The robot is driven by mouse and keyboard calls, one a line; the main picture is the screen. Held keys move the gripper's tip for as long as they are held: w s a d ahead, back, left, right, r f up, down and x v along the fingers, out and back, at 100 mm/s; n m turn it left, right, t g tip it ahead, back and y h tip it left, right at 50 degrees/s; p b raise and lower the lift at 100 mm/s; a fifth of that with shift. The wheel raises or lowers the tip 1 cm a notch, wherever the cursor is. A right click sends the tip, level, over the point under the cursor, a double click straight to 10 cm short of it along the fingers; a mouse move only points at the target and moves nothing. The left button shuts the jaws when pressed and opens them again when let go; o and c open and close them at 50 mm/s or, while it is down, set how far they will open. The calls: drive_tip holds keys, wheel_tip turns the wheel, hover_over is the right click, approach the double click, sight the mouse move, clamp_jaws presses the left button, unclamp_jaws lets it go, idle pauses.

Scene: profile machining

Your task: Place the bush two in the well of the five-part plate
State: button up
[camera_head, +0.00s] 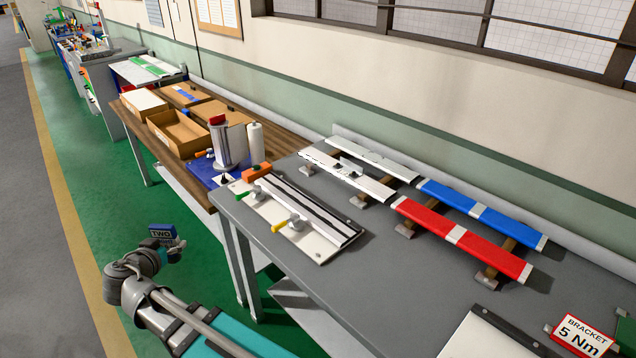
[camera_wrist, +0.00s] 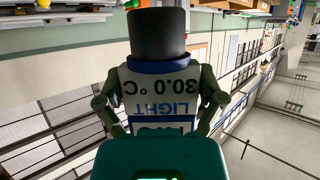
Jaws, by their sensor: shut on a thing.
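My gripper (camera_head: 168,250) is over the green floor at the lower left of the head view, left of the grey bench. It is shut on a piece marked TWO (camera_head: 162,232), whose blue label faces the head camera. In the wrist view the piece (camera_wrist: 160,88) sits between both fingers. There it has a black round end, a white body with a blue band, and upside-down print reading LIGHT and 30.0 °C. I take this to be the bush two. I cannot tell which thing is the five-part plate or see its well.
The grey bench (camera_head: 400,285) carries a white board with dark rails (camera_head: 300,215), red (camera_head: 460,238) and blue (camera_head: 482,213) bars, and a bracket sign (camera_head: 580,335). A wooden bench beyond holds cardboard boxes (camera_head: 178,130). A green floor strip lies left of the benches.

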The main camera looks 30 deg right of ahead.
drive_tip(key=w+d+r+m+g+h+p, duration=0.1)
drive_tip(key=w+d+m+g+h, duration=0.1)
drive_tip(key=d, duration=1.6)
drive_tip(key=w+d+r+m+g+h+p, duration=0.2)
drive_tip(key=w+d+m, duration=0.1)
drive_tip(key=d, duration=1.5)
drive_tip(key=s+d+r+m+g, duration=0.1)
drive_tip(key=s+d, duration=0.3)
drive_tip(key=d, duration=0.6)
drive_tip(key=s+d+m+g+h+p, duration=0.1)
drive_tip(key=s+d, duration=0.4)
drive_tip(key=d, duration=0.6)
drive_tip(key=s+d+r+m+g+h+p, duration=0.1)
drive_tip(key=s+d, duration=0.4)
drive_tip(key=d, duration=0.5)
drive_tip(key=shift+s+d+r+m+g, duration=0.15)
drive_tip(key=shift+d+r+m+g, duration=0.15)
drive_tip(key=shift+d+m+g, duration=0.1)
drive_tip(key=w+d+f+b, duration=0.8)
drive_tip(key=w+f, duration=0.1)
drive_tip(key=w, duration=0.1)
drive_tip(key=shift+d+b, duration=0.3)
drive_tip(key=shift+b, duration=0.1)
